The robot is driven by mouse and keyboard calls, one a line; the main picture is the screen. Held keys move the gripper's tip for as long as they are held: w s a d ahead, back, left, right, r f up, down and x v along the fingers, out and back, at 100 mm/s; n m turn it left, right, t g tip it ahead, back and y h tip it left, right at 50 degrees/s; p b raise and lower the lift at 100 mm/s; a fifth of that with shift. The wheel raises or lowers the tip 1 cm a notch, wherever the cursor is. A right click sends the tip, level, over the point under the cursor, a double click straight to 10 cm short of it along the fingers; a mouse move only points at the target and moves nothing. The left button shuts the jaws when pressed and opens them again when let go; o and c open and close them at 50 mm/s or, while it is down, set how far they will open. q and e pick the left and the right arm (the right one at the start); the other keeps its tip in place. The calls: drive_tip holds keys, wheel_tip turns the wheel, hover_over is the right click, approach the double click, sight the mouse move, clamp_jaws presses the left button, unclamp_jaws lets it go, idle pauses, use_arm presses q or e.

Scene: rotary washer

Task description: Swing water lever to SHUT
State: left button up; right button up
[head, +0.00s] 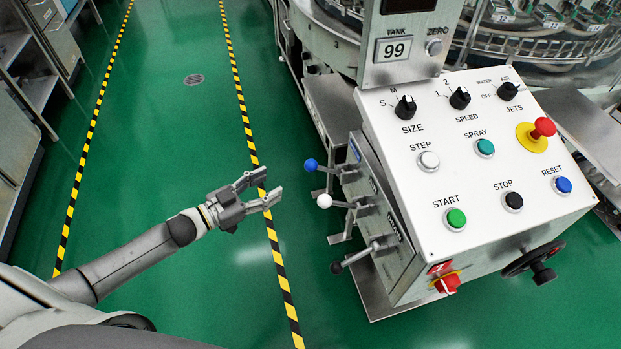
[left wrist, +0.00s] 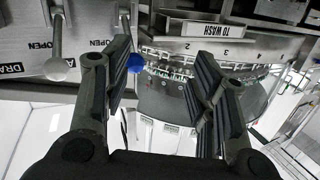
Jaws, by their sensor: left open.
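Three levers stick out from the left side of the control console: a blue-knobbed one (head: 311,165) at the back, a white-knobbed one (head: 324,201) in the middle and a black-knobbed one (head: 336,267) in front. In the left wrist view, the blue knob (left wrist: 136,63) shows just beside the left finger, and the white knob (left wrist: 57,69) is farther left. My right gripper is out of view.
The control console (head: 385,135) has several dials and buttons on top, with a red emergency knob (head: 543,127). A handwheel (head: 535,260) is on its front. The washer (head: 335,35) stands behind. Green floor with striped lines lies clear to the left.

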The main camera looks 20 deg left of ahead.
sight(306, 168)
use_arm(q)
drive_tip(key=w+d+r, duration=0.1)
drive_tip(key=w+d, duration=0.1)
drive_tip(key=d, duration=0.1)
drive_tip(key=w+d+r+m+h+b, duration=0.1)
drive_tip(key=w+d, duration=0.1)
drive_tip(key=w+d+r+h, duration=0.1)
drive_tip(key=w+d, duration=0.1)
drive_tip(key=d, duration=0.1)
drive_tip(key=shift+w+d+r+g+b, duration=0.2)
drive_tip(key=shift+d+g+b, duration=0.1)
drive_tip(key=shift+d+b, duration=0.1)
drive_tip(key=shift+w+d, duration=0.35)
drive_tip(key=shift+w, duration=0.1)
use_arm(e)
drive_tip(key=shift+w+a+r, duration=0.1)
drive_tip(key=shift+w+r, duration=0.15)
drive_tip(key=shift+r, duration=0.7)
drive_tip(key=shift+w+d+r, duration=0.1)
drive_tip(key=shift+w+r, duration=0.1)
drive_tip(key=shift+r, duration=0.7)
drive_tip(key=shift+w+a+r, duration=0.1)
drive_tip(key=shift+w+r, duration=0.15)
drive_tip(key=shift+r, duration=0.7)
use_arm(q)
drive_tip(key=shift+c, duration=0.2)
clamp_jaws()
